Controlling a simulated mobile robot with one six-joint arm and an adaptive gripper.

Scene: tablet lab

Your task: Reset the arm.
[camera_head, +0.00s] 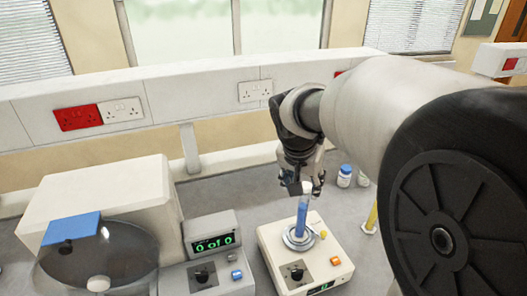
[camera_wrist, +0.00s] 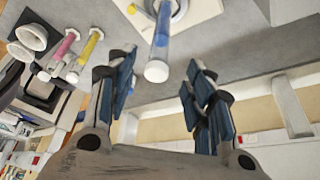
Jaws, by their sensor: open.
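My gripper (camera_head: 303,186) points down over the white device on the bench, with its fingers apart. In the wrist view my gripper (camera_wrist: 159,60) shows two blue-padded fingers spread wide, with nothing pressed between them. A clear tube with blue liquid (camera_head: 302,218) stands upright in the round metal seat of the device, its pale top just below or between my fingertips. The tube also shows in the wrist view (camera_wrist: 161,40), its capped end toward me, with a gap to each finger.
The white device (camera_head: 272,250) has a dark knob and an orange button. A counter box (camera_head: 212,243) reading "0 of 0" and a machine with a clear bowl (camera_head: 106,190) stand left. Pink (camera_wrist: 66,43) and yellow (camera_wrist: 90,44) tubes stand nearby.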

